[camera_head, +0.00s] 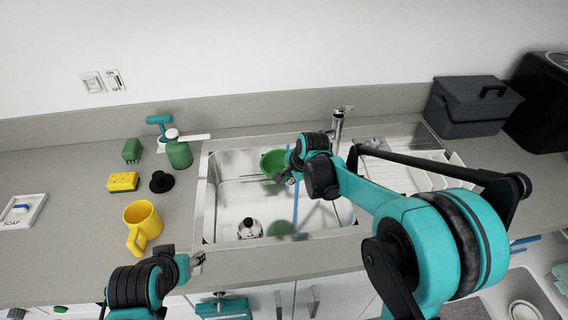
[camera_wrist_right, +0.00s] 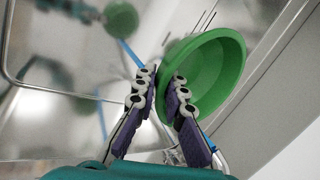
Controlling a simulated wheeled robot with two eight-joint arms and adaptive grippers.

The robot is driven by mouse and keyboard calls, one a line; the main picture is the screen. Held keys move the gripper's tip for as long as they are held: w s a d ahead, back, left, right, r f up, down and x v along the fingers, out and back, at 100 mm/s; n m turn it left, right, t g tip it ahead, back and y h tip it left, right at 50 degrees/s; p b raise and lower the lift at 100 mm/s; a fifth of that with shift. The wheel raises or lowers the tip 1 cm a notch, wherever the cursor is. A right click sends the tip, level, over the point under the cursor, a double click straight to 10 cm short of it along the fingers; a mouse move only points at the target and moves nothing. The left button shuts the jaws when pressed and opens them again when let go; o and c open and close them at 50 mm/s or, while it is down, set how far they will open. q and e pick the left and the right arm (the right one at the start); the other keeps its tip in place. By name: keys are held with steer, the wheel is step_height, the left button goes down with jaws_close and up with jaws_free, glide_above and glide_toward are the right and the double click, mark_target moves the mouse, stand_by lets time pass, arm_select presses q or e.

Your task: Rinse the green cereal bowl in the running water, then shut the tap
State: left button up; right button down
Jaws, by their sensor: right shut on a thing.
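The green cereal bowl (camera_head: 271,166) is tilted on its side inside the sink (camera_head: 226,193), towards the back. My right gripper (camera_head: 290,173) is shut on its rim. The right wrist view shows the two fingers (camera_wrist_right: 166,92) pinching the rim of the bowl (camera_wrist_right: 222,72), its hollow facing away to the right. The tap (camera_head: 338,124) stands behind the sink, its spout partly hidden by my right arm. A thin blue stream (camera_head: 296,207) runs down beside the bowl, apparently not into it. My left gripper (camera_head: 197,261) is empty at the counter's front edge; its opening is unclear.
Left of the sink are a yellow mug (camera_head: 142,224), a yellow sponge (camera_head: 123,182), a black knob-like item (camera_head: 161,181) and a green soap pump (camera_head: 178,151). A grey box (camera_head: 472,106) stands back right.

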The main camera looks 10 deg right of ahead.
arm_select(q)
steer(key=shift+r, duration=0.15)
arm_select(e)
steer(key=shift+s+a, duration=1.65)
steer(key=shift+a, duration=0.15)
arm_select(q)
steer(key=shift+r+p, duration=1.75)
steer(key=shift+p, duration=0.15)
arm_select(e)
steer(key=s+a+r, duration=0.3)
steer(key=r, duration=0.1)
steer(key=shift+s+a, duration=0.2)
steer(key=shift+a, duration=0.15)
arm_select(q)
steer(key=shift+c, duration=0.3)
